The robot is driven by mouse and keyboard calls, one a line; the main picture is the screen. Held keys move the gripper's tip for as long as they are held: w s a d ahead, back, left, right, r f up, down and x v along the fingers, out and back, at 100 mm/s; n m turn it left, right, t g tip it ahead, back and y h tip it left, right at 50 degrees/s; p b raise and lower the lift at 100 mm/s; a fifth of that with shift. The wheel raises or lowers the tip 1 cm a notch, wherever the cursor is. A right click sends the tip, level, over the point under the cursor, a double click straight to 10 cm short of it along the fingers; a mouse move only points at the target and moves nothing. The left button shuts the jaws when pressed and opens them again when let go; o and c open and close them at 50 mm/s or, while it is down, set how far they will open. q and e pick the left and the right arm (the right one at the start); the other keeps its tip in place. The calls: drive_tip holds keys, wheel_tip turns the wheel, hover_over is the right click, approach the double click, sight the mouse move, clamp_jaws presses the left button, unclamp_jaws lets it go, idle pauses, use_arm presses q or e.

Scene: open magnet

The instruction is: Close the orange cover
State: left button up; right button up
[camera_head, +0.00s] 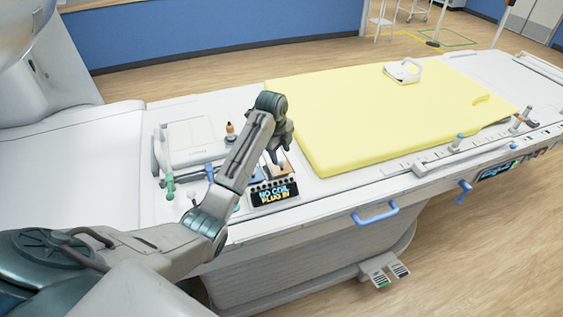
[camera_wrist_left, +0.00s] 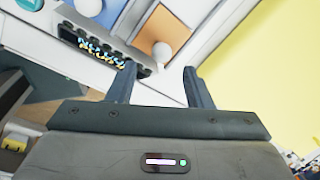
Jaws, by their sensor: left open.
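The orange cover (camera_wrist_left: 170,25) shows in the left wrist view as a flat orange panel in a white surround, with a pale round knob (camera_wrist_left: 162,51) at its lower edge. In the head view only a small part of the orange cover (camera_head: 281,170) shows, next to the display, and my arm partly hides it. I cannot tell its exact tilt. My left gripper (camera_head: 281,153) points down just above the cover. In the wrist view its two fingers (camera_wrist_left: 160,72) are apart, with nothing between them, and the knob lies just beyond the fingertips. My right gripper is not in view.
A display reading "NO COIL PLUG IN" (camera_head: 274,194) sits in front of the cover. A yellow mat (camera_head: 380,115) lies on the table to the right. A white device (camera_head: 190,142) with green and blue handles stands to the left. Blue handles (camera_head: 375,214) stick out from the table's front edge.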

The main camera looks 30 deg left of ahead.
use_arm(q)
wheel_tip(320, 180, up, 6)
drive_tip(key=s+b, duration=0.1)
drive_tip(key=shift+s, duration=0.15)
drive_tip(key=shift+f, duration=0.1)
idle(0.4)
